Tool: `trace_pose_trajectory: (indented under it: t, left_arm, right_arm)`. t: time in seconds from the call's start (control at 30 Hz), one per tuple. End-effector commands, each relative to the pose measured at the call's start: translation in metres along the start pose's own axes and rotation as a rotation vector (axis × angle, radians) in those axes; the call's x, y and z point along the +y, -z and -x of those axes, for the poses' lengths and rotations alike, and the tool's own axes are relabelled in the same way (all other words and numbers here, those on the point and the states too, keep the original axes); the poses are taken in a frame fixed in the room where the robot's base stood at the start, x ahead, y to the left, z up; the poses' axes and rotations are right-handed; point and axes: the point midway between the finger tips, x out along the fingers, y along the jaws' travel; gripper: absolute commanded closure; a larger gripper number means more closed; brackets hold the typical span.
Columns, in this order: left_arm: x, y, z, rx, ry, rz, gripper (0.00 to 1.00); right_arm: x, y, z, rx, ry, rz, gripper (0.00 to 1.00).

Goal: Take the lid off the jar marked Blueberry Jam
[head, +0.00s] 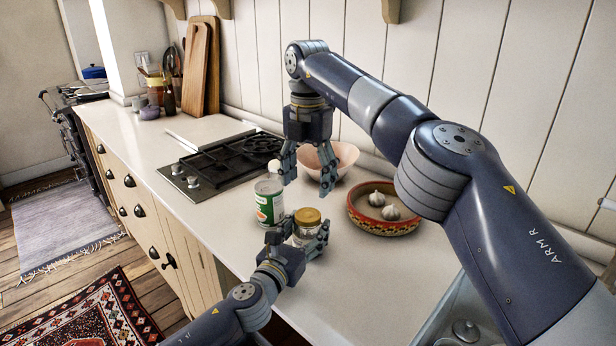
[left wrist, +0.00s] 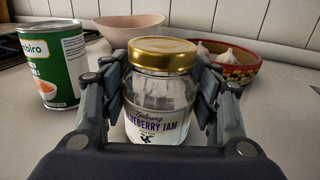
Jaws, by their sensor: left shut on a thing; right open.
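The blueberry jam jar (left wrist: 156,112) is clear glass with a white label reading Blueberry Jam, and it stands upright on the counter. Its gold lid (left wrist: 162,46) is on top; the lid also shows in the head view (head: 307,216). My left gripper (head: 300,236) is shut on the jar's body, a finger on each side below the lid. My right gripper (head: 309,182) is open and empty, pointing down above the counter, up and behind the jar in the head view. The jar's lower part is partly hidden by my left gripper in the head view.
A green-and-white can (head: 268,202) stands close to the jar's left. A pink bowl (head: 345,155) is behind my right gripper. A patterned red bowl (head: 384,228) with garlic bulbs (head: 377,199) is to the right. A gas hob (head: 222,160) lies farther left. The counter in front is clear.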

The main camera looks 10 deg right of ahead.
Motion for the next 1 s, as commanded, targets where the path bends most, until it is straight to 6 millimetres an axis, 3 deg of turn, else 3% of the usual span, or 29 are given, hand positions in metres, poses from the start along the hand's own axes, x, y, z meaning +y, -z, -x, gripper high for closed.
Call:
trace_pose_trajectory:
  t: [0.6,0.8,1.0]
  left_arm:
    - [-0.0001,0.0035,0.0006,0.005,0.0,0.0,1.0]
    - [-0.0001,0.0037,0.0006,0.005,0.0,0.0,1.0]
    - [-0.0001,0.0038,0.0006,0.006,0.0,0.0,1.0]
  right_arm:
    - [-0.0002,-0.0002,-0.0004,0.002,0.001,-1.049,0.34]
    - [-0.0004,-0.0005,-0.0004,0.001,0.001,-1.294,0.34]
    - [-0.0004,-0.0007,-0.0018,0.001,0.002,-1.4,0.34]
